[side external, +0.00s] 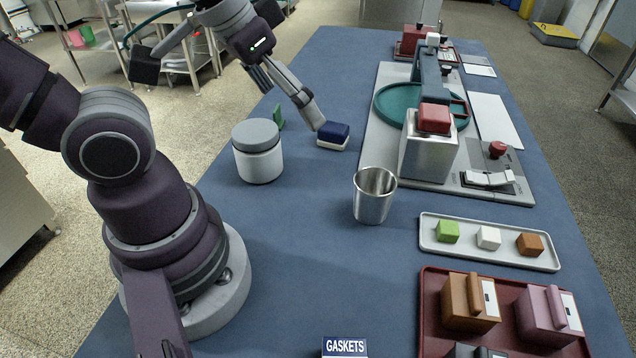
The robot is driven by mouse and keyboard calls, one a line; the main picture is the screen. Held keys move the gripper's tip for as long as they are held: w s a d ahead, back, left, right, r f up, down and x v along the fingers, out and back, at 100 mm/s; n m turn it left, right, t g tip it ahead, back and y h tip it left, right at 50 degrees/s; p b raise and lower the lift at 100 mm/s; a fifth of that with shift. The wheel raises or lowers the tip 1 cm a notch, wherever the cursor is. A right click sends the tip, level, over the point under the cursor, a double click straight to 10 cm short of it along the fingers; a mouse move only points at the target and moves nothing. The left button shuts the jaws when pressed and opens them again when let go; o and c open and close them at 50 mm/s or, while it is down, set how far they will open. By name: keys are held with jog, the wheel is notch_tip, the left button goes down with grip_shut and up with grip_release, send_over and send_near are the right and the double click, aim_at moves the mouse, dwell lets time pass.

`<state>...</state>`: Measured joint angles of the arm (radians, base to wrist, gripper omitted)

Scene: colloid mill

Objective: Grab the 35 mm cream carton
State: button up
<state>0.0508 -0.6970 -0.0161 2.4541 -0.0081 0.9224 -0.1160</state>
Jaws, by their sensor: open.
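A small white to cream cube (488,237), the likeliest match for the cream carton, sits in the middle of a pale tray (450,262) at the right. A green cube (447,231) is on its left and a brown cube (529,244) on its right. My gripper (296,108) is open above the table near the back left, well away from that tray. One finger's tip is close to a dark blue block with a white base (333,136); I cannot tell whether they touch. Another small white block (433,39) shows high on the machine at the back.
A white jar with a grey lid (258,152) and a steel cup (374,195) stand between my arm and the tray. The machine (428,150) with a red block on top fills the back right. A red tray (432,310) with handled blocks is in front.

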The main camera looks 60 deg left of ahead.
jog(key=shift+s+a+f+m, duration=0.15)
jog(key=shift+a+m, duration=0.15)
jog(key=shift+a, duration=0.2)
jog(key=shift+c, duration=1.4)
jog(key=w+d+f+n+g, duration=0.1)
jog(key=d+f+n, duration=0.15)
jog(key=d, duration=0.35)
jog(key=d+f+n+g, duration=0.1)
jog(key=d+n+g, duration=0.15)
jog(key=d, duration=0.35)
jog(key=s+d+f+n, duration=0.2)
jog(key=d, duration=0.1)
jog(key=s+d+f+n+g, duration=0.1)
jog(key=s+d+f+n, duration=0.1)
jog(key=d, duration=0.1)
jog(key=s+d+f+n+g, duration=0.1)
jog(key=s+d+f+n, duration=0.1)
jog(key=d, duration=0.1)
jog(key=shift+s+d+f, duration=0.2)
jog(key=shift+s+f, duration=0.1)
jog(key=f, duration=1)
jog(key=shift+w+f, duration=0.1)
jog(key=shift+w, duration=0.1)
